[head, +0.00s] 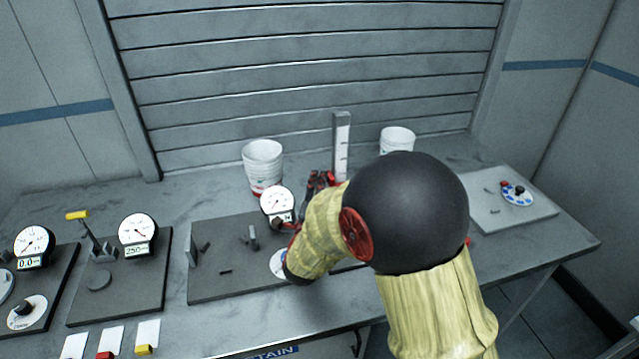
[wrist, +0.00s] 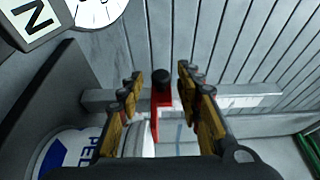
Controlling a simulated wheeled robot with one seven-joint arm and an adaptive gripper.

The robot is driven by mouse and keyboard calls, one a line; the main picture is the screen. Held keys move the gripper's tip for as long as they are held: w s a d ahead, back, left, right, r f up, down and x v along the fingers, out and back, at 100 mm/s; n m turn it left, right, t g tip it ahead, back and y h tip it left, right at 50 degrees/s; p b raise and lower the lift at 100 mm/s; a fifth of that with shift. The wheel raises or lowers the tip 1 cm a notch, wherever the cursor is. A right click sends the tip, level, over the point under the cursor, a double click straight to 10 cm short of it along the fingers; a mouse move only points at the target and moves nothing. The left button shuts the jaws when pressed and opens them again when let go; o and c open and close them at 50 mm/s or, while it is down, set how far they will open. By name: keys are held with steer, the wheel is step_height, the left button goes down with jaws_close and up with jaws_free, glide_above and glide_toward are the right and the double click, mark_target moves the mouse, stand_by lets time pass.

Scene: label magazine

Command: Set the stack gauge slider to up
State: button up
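The stack gauge is an upright pale grey post (head: 342,140) with tick marks, standing at the back of the table in the head view. In the wrist view the post (wrist: 240,98) lies across the picture. A red slider (wrist: 163,101) with a black knob sits partway along it. My gripper (wrist: 160,88) is open, with one yellow-and-black finger on each side of the slider and gaps showing between. In the head view my gripper (head: 318,184) is just left of the post's lower part, and my arm hides the post's foot; the slider cannot be made out there.
White cups (head: 263,165) (head: 397,139) stand left and right of the post. A round dial (head: 277,201) is close to my gripper. Dark panels with gauges and levers (head: 100,277) fill the left; a grey plate with a blue-and-white dial (head: 517,195) lies right. A slatted wall stands behind.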

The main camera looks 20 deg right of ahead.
steer(key=shift+x, duration=1.25)
steer(key=shift+c, duration=0.9)
jaws_close()
